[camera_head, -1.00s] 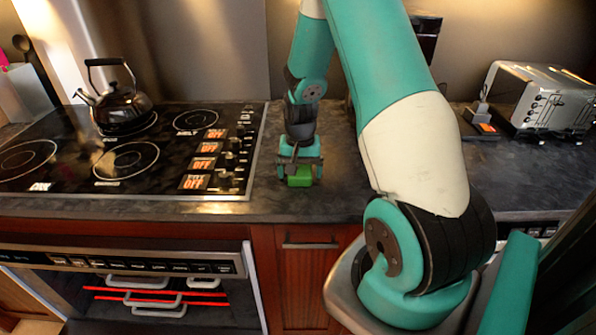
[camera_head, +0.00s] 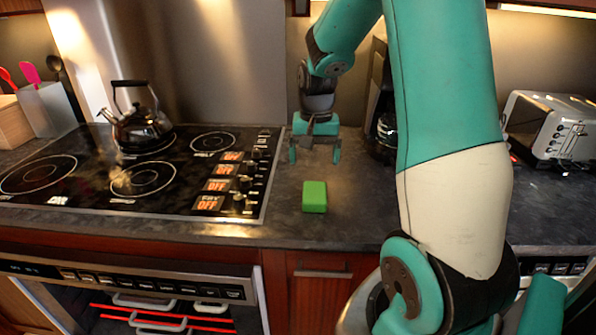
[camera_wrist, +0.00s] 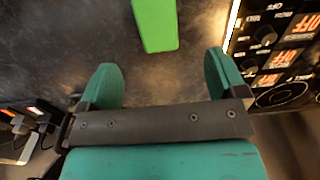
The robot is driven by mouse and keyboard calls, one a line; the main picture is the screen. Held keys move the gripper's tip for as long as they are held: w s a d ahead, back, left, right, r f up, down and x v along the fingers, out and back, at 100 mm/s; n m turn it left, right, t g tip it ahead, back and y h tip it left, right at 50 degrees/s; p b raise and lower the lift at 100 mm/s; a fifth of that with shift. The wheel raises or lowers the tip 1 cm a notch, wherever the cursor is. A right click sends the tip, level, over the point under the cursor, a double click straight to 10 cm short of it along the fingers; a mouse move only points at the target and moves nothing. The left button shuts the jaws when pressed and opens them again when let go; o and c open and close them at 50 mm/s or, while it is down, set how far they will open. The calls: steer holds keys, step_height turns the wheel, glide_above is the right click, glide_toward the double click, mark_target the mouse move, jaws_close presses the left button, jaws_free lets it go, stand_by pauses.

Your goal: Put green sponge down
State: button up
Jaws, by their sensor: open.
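The green sponge (camera_head: 315,197) lies flat on the dark countertop (camera_head: 345,215), just right of the stove. My gripper (camera_head: 315,158) is behind the sponge and above the counter, with its two fingers spread apart and nothing between them. In the wrist view the sponge (camera_wrist: 155,24) lies beyond the fingertips, apart from both fingers of my gripper (camera_wrist: 163,75).
A black stovetop (camera_head: 140,175) with a kettle (camera_head: 140,125) is on the left. A toaster (camera_head: 548,128) stands at the right and a coffee maker (camera_head: 382,125) behind my arm. An open oven (camera_head: 130,300) is below the stove. The counter around the sponge is clear.

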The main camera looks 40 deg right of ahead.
steer(key=s+a+r+n+t+y, duration=0.1)
steer(key=s+a+r+n, duration=0.2)
steer(key=a, duration=0.7)
steer(key=s+a+r+n+y, duration=0.1)
steer(key=a+r+n, duration=0.3)
steer(key=a, duration=0.6)
steer(key=s+a+r+n+g+y, duration=0.1)
steer(key=s+a+n+y, duration=0.1)
steer(key=s+a+n, duration=0.7)
steer(key=s+a, duration=0.3)
steer(key=s, duration=0.1)
steer(key=shift+s+r+n, duration=0.15)
steer(key=shift+r+n, duration=0.1)
steer(key=shift+n, duration=0.05)
